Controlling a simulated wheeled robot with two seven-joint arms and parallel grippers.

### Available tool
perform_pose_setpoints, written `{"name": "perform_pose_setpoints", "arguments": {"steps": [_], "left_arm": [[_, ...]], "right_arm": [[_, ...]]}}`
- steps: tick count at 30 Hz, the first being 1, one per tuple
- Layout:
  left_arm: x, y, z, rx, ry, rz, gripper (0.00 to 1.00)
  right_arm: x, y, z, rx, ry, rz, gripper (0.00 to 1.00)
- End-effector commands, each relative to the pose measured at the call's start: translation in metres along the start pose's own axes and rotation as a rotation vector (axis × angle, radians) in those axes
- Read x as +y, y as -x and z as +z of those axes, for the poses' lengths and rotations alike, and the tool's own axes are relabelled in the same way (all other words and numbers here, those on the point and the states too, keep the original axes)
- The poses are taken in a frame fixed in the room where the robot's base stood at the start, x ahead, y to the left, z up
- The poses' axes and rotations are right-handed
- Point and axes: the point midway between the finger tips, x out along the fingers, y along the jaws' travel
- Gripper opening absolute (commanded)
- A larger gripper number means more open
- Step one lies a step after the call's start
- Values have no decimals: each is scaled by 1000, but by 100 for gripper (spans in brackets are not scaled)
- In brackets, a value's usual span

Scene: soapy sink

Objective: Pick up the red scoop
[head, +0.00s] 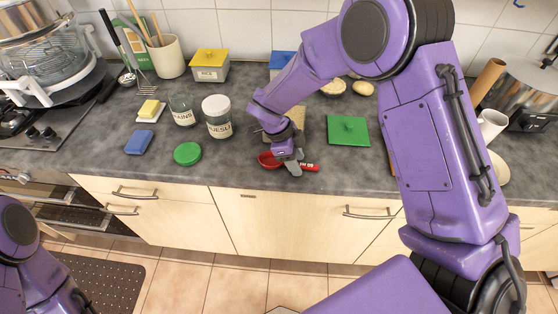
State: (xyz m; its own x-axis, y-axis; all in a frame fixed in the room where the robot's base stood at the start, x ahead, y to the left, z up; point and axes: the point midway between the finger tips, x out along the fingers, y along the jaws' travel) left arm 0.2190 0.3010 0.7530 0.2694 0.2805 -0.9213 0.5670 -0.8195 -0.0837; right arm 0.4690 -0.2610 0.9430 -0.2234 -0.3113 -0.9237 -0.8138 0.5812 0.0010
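The red scoop (268,161) lies on the grey countertop near its front edge. Its bowl is at the left and its handle (309,167) points right. My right gripper (291,167) is directly over the scoop, fingers pointing down, and hides the scoop's middle. It seems to touch or straddle the handle; whether the fingers are closed on it is too small to tell. My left arm shows only at the lower left edge, and its gripper is out of view.
Left of the scoop are a green round lid (187,153), a jar labelled MUESLI (217,117), another jar (182,110) and a blue sponge (139,141). A green square lid (348,130) lies to the right. Cabinet fronts (290,222) drop below the counter edge.

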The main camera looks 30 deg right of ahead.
Motion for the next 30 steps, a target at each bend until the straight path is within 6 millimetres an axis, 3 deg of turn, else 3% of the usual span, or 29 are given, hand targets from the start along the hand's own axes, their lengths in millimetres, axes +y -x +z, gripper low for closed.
{"name": "perform_pose_setpoints", "arguments": {"steps": [1, 4, 5, 16, 21, 28, 30], "left_arm": [[0, 0, 0, 0, 0, 0, 43], [0, 0, 0, 0, 0, 0, 43], [0, 0, 0, 0, 0, 0, 43], [0, -3, 1, 0, 0, 0, 43], [2, -18, 7, 0, 0, 0, 43], [3, -31, 13, 0, 0, 0, 43], [4, -39, 16, 0, 0, 0, 43]], "right_arm": [[0, 0, 0, 0, 0, 0, 35], [0, 0, 0, 0, 0, 0, 2], [0, 0, 0, 0, 0, 0, 0], [0, 3, -1, -3, -1, -1, 0], [-1, 24, -9, -9, -4, -2, 0], [50, 87, -26, -6, 0, -5, 0], [73, 94, -25, -3, 3, -3, 0]]}}
